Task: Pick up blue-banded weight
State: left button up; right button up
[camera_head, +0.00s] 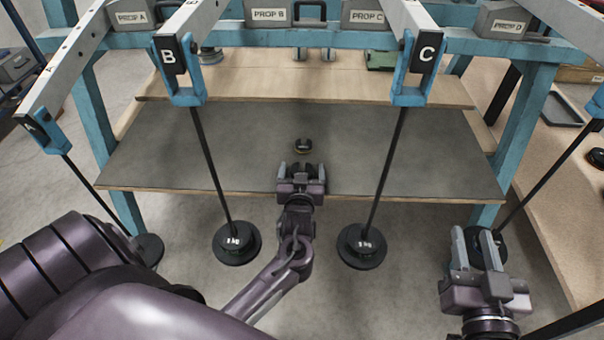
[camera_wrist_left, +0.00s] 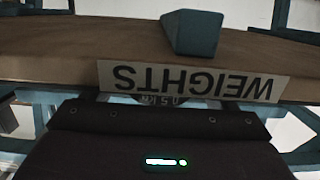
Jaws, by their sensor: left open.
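A small dark weight (camera_head: 303,146) stands on the grey shelf mat. It seems to have a tan or brass-like edge; I see no clear blue band on it. My left gripper (camera_head: 302,171) is open, with its fingertips just in front of this weight, and I see nothing between them.
Black disc weights marked 1 kg hang on rods from lever B (camera_head: 237,243) and lever C (camera_head: 361,246). Blue posts (camera_head: 525,115) flank the grey mat (camera_head: 240,135). The left wrist view shows an upside-down WEIGHTS sign (camera_wrist_left: 190,81) and a blue block (camera_wrist_left: 191,33).

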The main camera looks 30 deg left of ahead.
pick_arm(q)
jog(key=shift+r, duration=0.1)
jog(key=c, duration=1.2)
jog(key=shift+r, duration=0.15)
pick_arm(e)
jog(key=shift+f, duration=0.15)
